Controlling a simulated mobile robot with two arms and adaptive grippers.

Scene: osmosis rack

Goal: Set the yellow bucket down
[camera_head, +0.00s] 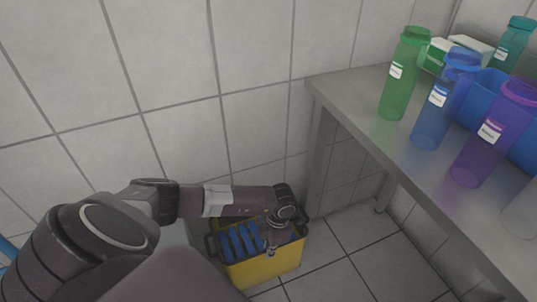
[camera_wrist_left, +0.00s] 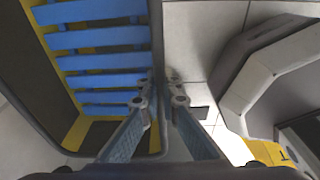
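The yellow bucket (camera_head: 265,270) is low at the bottom centre of the head view, upright, with a dark rim and several blue slats inside. It also shows at the left of the left wrist view (camera_wrist_left: 75,135). My left gripper (camera_head: 272,246) reaches down to its right part. In the left wrist view the two fingers of this gripper (camera_wrist_left: 160,92) are close together on either side of the dark rim and appear to pinch it. Whether the bucket's underside touches the floor cannot be told. My right gripper is not in view.
A grey metal table (camera_head: 350,90) stands at the right, one leg close to the bucket. It bears a green bottle (camera_head: 402,85), a blue bottle (camera_head: 432,115), a purple bottle (camera_head: 485,150) and a blue bin (camera_head: 490,85). The tiled floor (camera_head: 360,250) right of the bucket is clear. A tiled wall is behind.

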